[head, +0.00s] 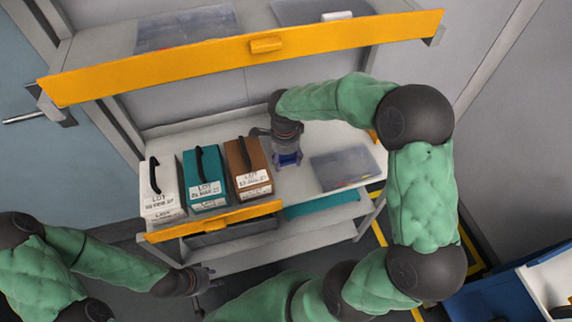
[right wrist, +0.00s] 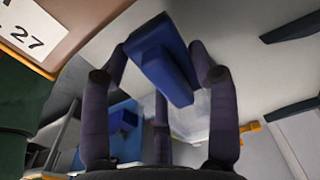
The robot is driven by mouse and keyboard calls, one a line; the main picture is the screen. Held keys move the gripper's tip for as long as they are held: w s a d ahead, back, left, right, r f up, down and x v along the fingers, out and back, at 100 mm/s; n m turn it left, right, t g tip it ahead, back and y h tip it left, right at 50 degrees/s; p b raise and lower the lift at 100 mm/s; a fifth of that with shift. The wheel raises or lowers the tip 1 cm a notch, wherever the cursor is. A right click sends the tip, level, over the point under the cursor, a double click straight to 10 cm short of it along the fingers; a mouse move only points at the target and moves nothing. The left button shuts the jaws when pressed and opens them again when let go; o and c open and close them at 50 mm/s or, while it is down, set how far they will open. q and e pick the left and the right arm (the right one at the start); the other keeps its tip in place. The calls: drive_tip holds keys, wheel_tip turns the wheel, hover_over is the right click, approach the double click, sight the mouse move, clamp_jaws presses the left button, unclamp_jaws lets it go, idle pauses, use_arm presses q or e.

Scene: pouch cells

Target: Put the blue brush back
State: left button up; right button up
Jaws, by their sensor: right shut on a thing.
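The blue brush (right wrist: 163,62) is a dark blue block between the fingers of my right gripper (right wrist: 160,78) in the right wrist view. The fingers are shut on it, and it sits tilted there. In the head view my right gripper (head: 286,146) points down over the shelf, between the brown case and a flat clear-lidded box. A bit of the blue brush (head: 288,159) shows below its fingers. I cannot tell whether the brush touches the shelf. My left gripper (head: 203,280) is low at the front, apart from the shelf; its fingers are too small to read.
A white case (head: 162,190), a teal case (head: 206,180) and a brown case (head: 248,168) stand left of my right gripper. The flat box (head: 343,167) lies to the right. An orange-edged upper shelf (head: 240,55) overhangs behind. A blue bin (head: 490,300) is at lower right.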

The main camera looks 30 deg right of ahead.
sight(286, 162)
drive_tip(key=shift+w+d+f, duration=0.15)
drive_tip(key=shift+w+f, duration=0.1)
drive_tip(key=shift+f, duration=0.15)
drive_tip(key=shift+w+f+b, duration=0.2)
drive_tip(key=shift+f+b, duration=0.45)
drive_tip(key=shift+f, duration=1)
drive_tip(key=shift+f, duration=0.1)
drive_tip(key=shift+f, duration=0.1)
drive_tip(key=o, duration=1.6)
drive_tip(key=shift+c, duration=0.2)
drive_tip(key=shift+r, duration=0.5)
drive_tip(key=shift+r+p, duration=1.25)
drive_tip(key=shift+r, duration=2.25)
